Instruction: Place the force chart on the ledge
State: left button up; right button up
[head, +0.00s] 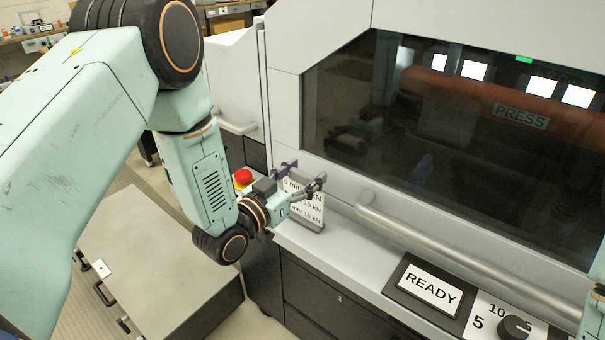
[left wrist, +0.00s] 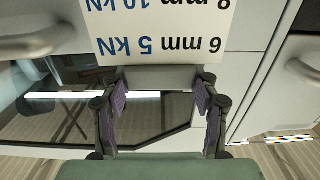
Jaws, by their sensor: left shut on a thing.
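The force chart (head: 312,210) is a small white card with dark lines of mm and kN values. It stands nearly upright at the left end of the light grey ledge (head: 345,268) in front of the press. Whether its bottom edge touches the ledge I cannot tell. My left gripper (head: 299,186) is shut on the chart's upper part. In the left wrist view, the chart (left wrist: 165,35) appears upside down beyond the left gripper's two fingers (left wrist: 160,88), which sit at its sides. My right gripper is not in view.
The press window (head: 450,150) rises behind the ledge, with a long handle bar (head: 450,255) below it. A READY display (head: 430,288) and a dial (head: 514,327) are at the right. A red button (head: 243,176) sits left of the chart. The ledge between chart and display is clear.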

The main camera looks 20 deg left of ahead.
pick_arm(q)
jog(key=shift+w+d+f, duration=0.15)
jog(key=shift+d+f, duration=0.15)
jog(key=shift+d, duration=0.05)
jog(key=o, duration=1.5)
jog(key=shift+a, duration=0.2)
jog(key=shift+o, duration=0.3)
jog(key=shift+r, duration=0.1)
jog(key=shift+d, duration=0.1)
jog(key=shift+r, duration=0.15)
jog(key=b+v, duration=0.1)
jog(key=v, duration=1.1)
jog(key=shift+o, duration=0.2)
jog(key=shift+r, duration=0.1)
